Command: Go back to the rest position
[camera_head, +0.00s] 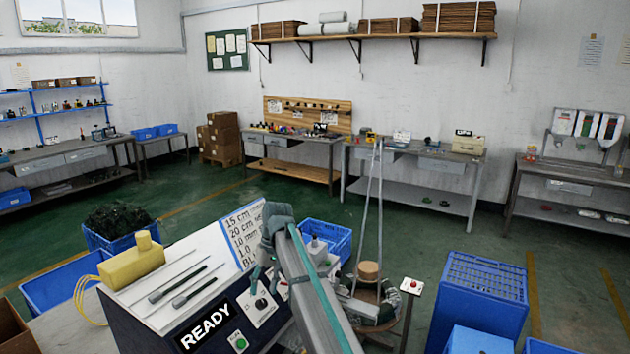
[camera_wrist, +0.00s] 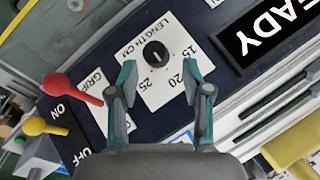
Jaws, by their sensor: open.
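My gripper (camera_wrist: 160,85) is open in the wrist view, its two teal-tipped fingers apart with nothing between them. Past the fingertips is a black dial knob (camera_wrist: 156,54) on a white plate (camera_wrist: 137,82) lettered "LENGTH CM" with 15, 20 and 25. The knob's pointer detail is too small to read surely. In the head view my arm crosses the right side of the control panel and hides part of it. The dial plate (camera_head: 263,308) shows there beside the arm. I cannot tell whether a fingertip touches the panel.
A red-knobbed lever (camera_wrist: 58,85) and a yellow-knobbed lever (camera_wrist: 34,126) stand left of the fingers. The panel's READY sign (camera_head: 205,329), a yellow block (camera_head: 132,263) and blue crates (camera_head: 483,290) surround the arm. Green floor (camera_head: 420,240) lies open behind.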

